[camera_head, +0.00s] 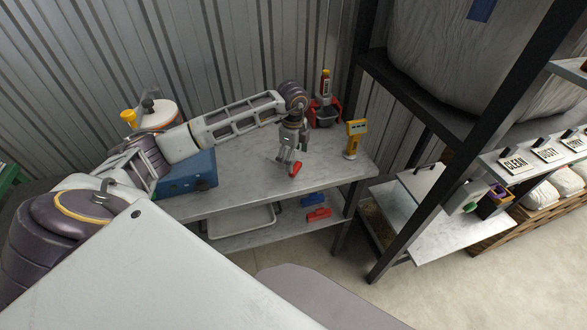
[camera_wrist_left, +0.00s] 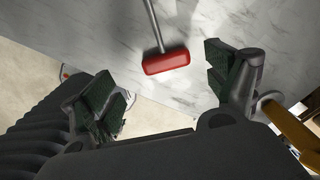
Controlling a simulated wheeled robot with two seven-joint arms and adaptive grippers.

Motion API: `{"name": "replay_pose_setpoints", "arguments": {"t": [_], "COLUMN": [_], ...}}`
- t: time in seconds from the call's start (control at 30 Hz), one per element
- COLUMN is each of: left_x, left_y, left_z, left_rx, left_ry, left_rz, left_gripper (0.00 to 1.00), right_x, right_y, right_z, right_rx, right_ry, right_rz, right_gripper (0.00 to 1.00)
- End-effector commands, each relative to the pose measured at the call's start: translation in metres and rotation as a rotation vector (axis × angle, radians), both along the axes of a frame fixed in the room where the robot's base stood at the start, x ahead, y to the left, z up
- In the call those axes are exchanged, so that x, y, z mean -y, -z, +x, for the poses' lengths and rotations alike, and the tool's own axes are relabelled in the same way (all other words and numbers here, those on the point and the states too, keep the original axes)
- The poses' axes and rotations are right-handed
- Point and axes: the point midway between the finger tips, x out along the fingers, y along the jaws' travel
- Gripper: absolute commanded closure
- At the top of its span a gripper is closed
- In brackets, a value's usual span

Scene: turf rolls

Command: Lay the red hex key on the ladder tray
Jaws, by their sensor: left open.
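The red hex key (camera_wrist_left: 166,62) shows in the left wrist view as a red T-shaped handle on a thin metal shaft. It lies on the grey marbled bench top (camera_head: 250,160). In the head view its red handle (camera_head: 295,169) is at the tips of my left gripper (camera_head: 290,157). That gripper is open and points down at the bench, and the wrist view shows the handle ahead of the gap between its pads, apart from both. I cannot tell which thing is the ladder tray. My right gripper is not in view.
A blue box (camera_head: 190,172) stands left on the bench. A red and grey tool (camera_head: 325,105) and a yellow device (camera_head: 354,138) stand at its back right. A pale tray (camera_head: 240,222) and red and blue items are on the lower shelf. Dark shelf posts rise at right.

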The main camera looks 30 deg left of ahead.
Motion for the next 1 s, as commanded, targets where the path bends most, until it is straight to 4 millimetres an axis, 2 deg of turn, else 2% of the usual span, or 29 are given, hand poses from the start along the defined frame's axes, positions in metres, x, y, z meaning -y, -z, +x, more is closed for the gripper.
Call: {"name": "replay_pose_setpoints", "arguments": {"t": [0.43,0.8,1.0], "left_x": [0.001,0.005,0.005], "left_y": [0.005,0.041,0.052], "left_z": [0.001,0.008,0.008], "left_rx": [-0.001,-0.002,0.000], "left_ry": [0.000,0.000,0.000], "left_rz": [-0.001,-0.001,0.000], "left_gripper": [0.12,0.12,0.12], "right_x": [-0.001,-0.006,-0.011], "right_y": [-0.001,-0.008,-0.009], "right_z": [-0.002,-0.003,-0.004], "right_rx": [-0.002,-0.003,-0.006], "right_ry": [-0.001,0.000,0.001], "right_rz": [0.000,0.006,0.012], "right_gripper": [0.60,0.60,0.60]}}
